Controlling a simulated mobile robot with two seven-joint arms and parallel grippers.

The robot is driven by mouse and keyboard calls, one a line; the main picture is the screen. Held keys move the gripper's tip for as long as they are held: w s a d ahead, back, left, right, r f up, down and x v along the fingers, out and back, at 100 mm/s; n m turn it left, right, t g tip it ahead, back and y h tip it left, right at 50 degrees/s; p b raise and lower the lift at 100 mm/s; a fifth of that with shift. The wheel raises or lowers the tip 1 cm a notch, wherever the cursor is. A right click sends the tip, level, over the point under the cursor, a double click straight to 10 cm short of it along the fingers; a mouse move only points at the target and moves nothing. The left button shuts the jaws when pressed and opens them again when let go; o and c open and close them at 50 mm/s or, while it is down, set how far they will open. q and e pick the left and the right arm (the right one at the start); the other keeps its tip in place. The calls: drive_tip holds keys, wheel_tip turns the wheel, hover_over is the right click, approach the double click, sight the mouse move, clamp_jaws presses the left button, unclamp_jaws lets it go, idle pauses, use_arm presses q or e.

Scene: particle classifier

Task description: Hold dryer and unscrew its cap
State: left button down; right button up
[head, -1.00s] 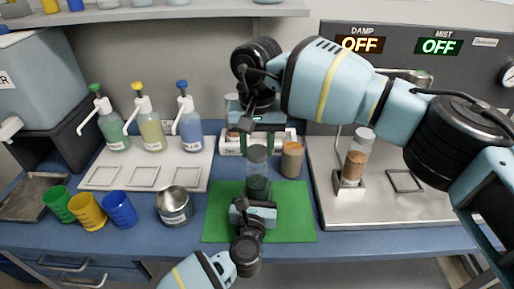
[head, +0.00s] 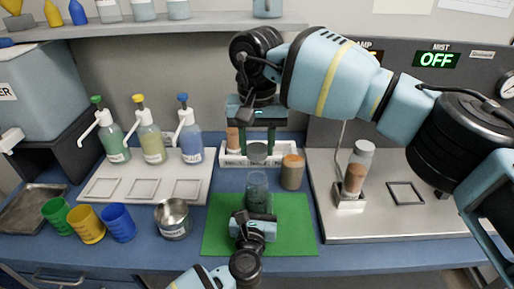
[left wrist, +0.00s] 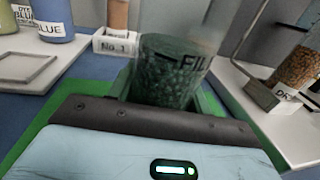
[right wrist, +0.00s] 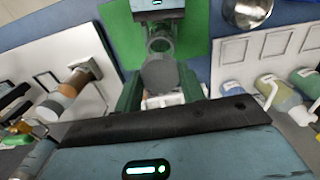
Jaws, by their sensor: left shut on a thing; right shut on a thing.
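A clear jar with dark beads (head: 258,192) stands upright over the green mat. In the left wrist view the jar (left wrist: 170,75) has a label starting "FIL". My left gripper (head: 254,224) is shut on its lower part. A grey round cap (head: 257,152) is between the fingers of my right gripper (head: 257,140), which is shut on it. The right wrist view shows the cap (right wrist: 160,73) beside the jar's open round mouth (right wrist: 160,45), and a gap shows between them in the head view. A separate jar with brown contents (head: 357,172) stands in a holder labelled "DRY" (left wrist: 276,98).
A jar with orange-brown contents (head: 292,173) stands just right of the cap. Behind is a white rack (head: 232,158) labelled "No. 1". A metal cup (head: 172,220) and coloured cups (head: 87,224) stand left of the green mat (head: 298,232).

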use_arm(q)
drive_tip(key=c, duration=0.6)
unclamp_jaws()
drive_tip(key=shift+o, duration=0.2)
drive_tip(key=shift+s, duration=0.15)
drive_tip(key=s, duration=0.3)
drive_tip(key=s+a, duration=0.1)
drive_tip(key=s, duration=0.6)
drive_tip(key=shift+s+a+f+b, duration=0.1)
drive_tip(key=shift+s+a+b, duration=0.15)
drive_tip(key=shift+s+b, duration=0.15)
use_arm(e)
drive_tip(key=shift+f, duration=0.85)
use_arm(q)
drive_tip(key=shift+s+a, duration=0.1)
drive_tip(key=shift+s, duration=0.35)
